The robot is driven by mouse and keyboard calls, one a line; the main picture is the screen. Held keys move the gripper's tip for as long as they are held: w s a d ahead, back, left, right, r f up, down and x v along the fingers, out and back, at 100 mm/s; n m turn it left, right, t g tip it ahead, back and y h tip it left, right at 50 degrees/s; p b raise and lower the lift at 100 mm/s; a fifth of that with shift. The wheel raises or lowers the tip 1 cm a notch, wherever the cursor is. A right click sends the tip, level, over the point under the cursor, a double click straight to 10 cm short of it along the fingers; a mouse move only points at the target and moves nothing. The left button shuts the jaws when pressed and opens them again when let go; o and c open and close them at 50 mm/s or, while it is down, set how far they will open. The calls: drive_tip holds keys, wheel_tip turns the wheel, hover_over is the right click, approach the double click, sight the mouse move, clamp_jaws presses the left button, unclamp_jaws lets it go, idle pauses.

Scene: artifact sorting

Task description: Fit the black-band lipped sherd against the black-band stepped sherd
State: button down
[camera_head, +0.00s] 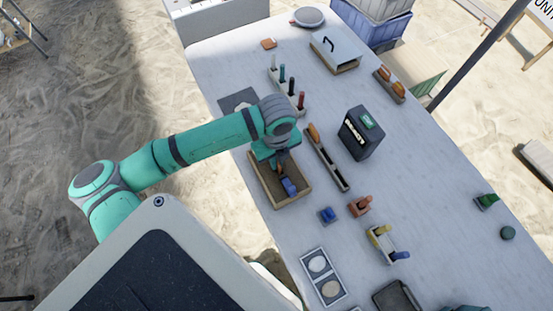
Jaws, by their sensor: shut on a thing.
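My gripper (280,163) points down into a shallow wooden tray (263,188) at the table's left side. It is shut on a small orange-brown piece, mostly hidden by the gripper. A blue piece (289,187) is in the tray just below and right of the gripper. Whether they touch is too small to tell. No black band, lip or step can be made out on any piece, so I cannot tell which are the two black-band sherds.
A dark rail (333,168) with an orange piece lies right of the tray. A dark box (361,133) stands beyond it. A blue block (327,214) and a terracotta piece (360,205) lie in front. A rack of upright tools (286,91) stands behind.

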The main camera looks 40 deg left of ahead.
drive_tip(key=shift+f, duration=0.1)
drive_tip(key=c, duration=1.8)
unclamp_jaws()
wheel_tip(320, 180, up, 11)
drive_tip(key=shift+f, duration=0.1)
